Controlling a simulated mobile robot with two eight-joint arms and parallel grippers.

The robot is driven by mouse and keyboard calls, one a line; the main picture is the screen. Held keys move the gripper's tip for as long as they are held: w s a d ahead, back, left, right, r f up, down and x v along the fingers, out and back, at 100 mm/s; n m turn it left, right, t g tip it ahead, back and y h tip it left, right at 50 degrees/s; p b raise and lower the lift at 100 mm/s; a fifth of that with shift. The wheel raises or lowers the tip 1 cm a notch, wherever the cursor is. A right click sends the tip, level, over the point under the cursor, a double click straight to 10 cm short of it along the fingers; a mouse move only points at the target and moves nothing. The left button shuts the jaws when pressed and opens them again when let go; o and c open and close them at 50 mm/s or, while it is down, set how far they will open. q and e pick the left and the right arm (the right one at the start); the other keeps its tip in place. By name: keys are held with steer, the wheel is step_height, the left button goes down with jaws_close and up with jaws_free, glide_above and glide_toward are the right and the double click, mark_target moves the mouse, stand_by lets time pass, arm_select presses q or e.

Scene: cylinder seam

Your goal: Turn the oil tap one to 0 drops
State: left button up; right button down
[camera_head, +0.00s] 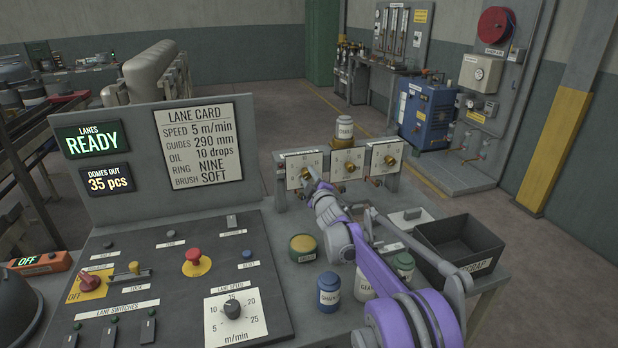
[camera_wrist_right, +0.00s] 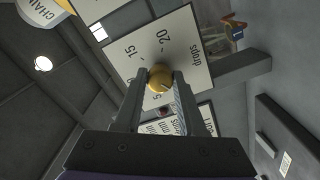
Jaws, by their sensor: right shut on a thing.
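Three white dial plates with brass knobs stand in a row on a grey stand at the back of the bench. My right gripper (camera_head: 313,179) is at the leftmost dial plate (camera_head: 296,161), whose small label I cannot read as oil tap one. In the right wrist view my gripper (camera_wrist_right: 160,80) is shut on the round brass knob (camera_wrist_right: 159,74), one finger on each side. The plate (camera_wrist_right: 185,42) there shows 15, 20 and "drops". The knob has a dark mark, but its setting is unclear. My left gripper is not in view.
The middle dial plate (camera_head: 347,164) and right dial plate (camera_head: 386,157) are close beside. A labelled jar (camera_head: 344,129) stands above the middle one. Several tins, including a blue one (camera_head: 328,290), and a black scrap bin (camera_head: 458,240) stand near my right arm. The lane card (camera_head: 198,141) reads oil 10 drops.

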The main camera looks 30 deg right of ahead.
stand_by(0.4)
steer(key=c, duration=0.5)
jaws_free()
steer(key=b+v, duration=0.1)
steer(key=v, duration=1)
steer(key=shift+f, duration=0.1)
